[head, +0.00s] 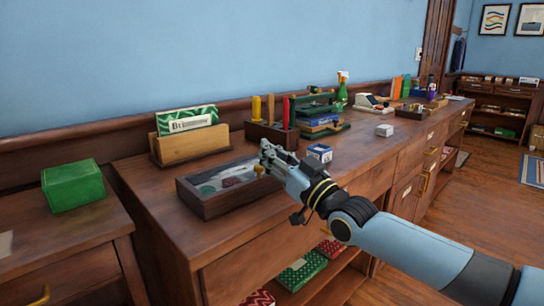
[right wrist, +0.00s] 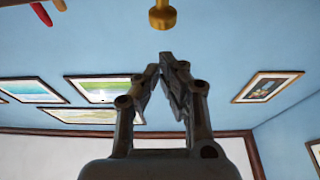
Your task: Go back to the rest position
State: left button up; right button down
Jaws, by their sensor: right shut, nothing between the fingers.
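My right gripper (head: 268,152) is over the right end of a shallow wooden case (head: 205,208) on the long cabinet. Its fingers are together with nothing between them. In the right wrist view the two fingers (right wrist: 160,72) lean in to each other at the tips. A small brass knob (head: 259,169) shows just below the fingertips. A brass-coloured piece (right wrist: 162,15) also shows beyond the fingers in the right wrist view, apart from them. My left gripper is in neither view.
A wooden file holder (head: 187,145) and a block with coloured handles (head: 270,134) stand behind the case. A small blue-and-white box (head: 319,153) is right of my gripper. A green box (head: 72,186) sits at the left. The cabinet top near the white box (head: 384,130) is mostly clear.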

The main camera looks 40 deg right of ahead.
jog(key=p+v, duration=0.1)
jog(key=v, duration=0.8)
jog(key=shift+s, duration=0.4)
jog(key=shift+r, duration=0.1)
jog(key=s+f+m+g+h, duration=0.1)
jog(key=s+f+g, duration=0.25)
jog(key=f, duration=0.75)
jog(key=s+f+g+h, duration=0.1)
jog(key=s+f+g, duration=0.25)
jog(key=f, duration=0.75)
jog(key=s+f+m+g+h, duration=0.15)
jog(key=s+f, duration=0.35)
jog(key=f, duration=0.7)
jog(key=s+a+f+g+y, duration=0.1)
jog(key=s+a+f+g, duration=0.15)
jog(key=s+f, duration=0.5)
jog(key=s+a+f+g, duration=0.2)
jog(key=s+f+g, duration=0.2)
jog(key=s+f, duration=0.3)
jog(key=s+a+f+n+g, duration=0.1)
jog(key=s+f+g, duration=0.1)
jog(key=s, duration=0.7)
jog(key=s+a+f+n+g, duration=0.1)
jog(key=s+f+g, duration=0.1)
jog(key=s, duration=0.6)
jog(key=shift+s+g, duration=0.4)
jog(key=shift+g, duration=0.5)
jog(key=shift+a+f, duration=0.1)
